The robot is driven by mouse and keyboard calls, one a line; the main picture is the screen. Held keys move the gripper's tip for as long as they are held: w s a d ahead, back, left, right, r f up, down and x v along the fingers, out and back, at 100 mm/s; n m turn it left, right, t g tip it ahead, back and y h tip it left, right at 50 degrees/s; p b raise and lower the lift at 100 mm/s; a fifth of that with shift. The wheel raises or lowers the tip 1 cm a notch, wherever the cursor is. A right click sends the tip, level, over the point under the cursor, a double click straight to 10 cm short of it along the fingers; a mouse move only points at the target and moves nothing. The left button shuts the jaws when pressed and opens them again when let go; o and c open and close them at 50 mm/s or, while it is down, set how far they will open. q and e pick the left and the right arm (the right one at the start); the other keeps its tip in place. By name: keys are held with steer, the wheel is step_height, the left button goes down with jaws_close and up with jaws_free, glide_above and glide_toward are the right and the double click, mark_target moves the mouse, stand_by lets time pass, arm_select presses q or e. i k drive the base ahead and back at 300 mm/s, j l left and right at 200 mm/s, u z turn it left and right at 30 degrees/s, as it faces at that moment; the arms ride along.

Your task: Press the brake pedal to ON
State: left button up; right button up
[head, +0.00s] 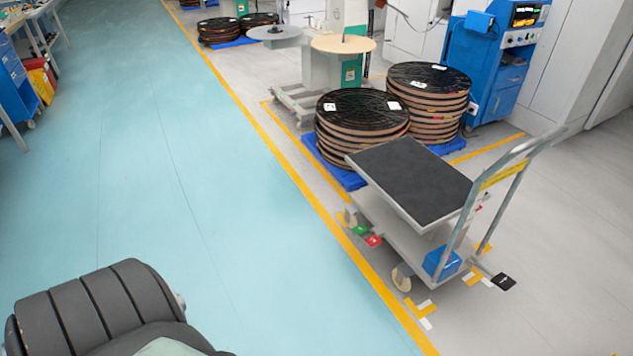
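A platform cart (411,180) with a dark grey deck and a bent metal push handle (511,165) stands on the grey floor at the right. A small green tab (359,230) and a small red tab (373,240) sit low on its near side, beside the front-left caster. A black pedal-like plate (504,281) sticks out low at the handle end. I cannot tell which of these is the brake pedal or read its setting. Neither gripper shows; only a dark ribbed part of mine is at the lower left, well away from the cart.
Stacked black reels (361,128) on blue pallets stand directly behind the cart. A blue machine cabinet (490,65) is at the back right. A blue box (442,263) sits on the cart's lower shelf. The teal aisle (170,150) left of the yellow line is clear.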

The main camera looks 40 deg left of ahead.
mark_target(370, 239)
steer(key=u, duration=0.95)
steer(key=i+j+z, duration=0.45)
steer(key=i, duration=0.35)
steer(key=i+j+z, duration=0.5)
steer(key=i+j, duration=0.15)
steer(key=i, duration=0.1)
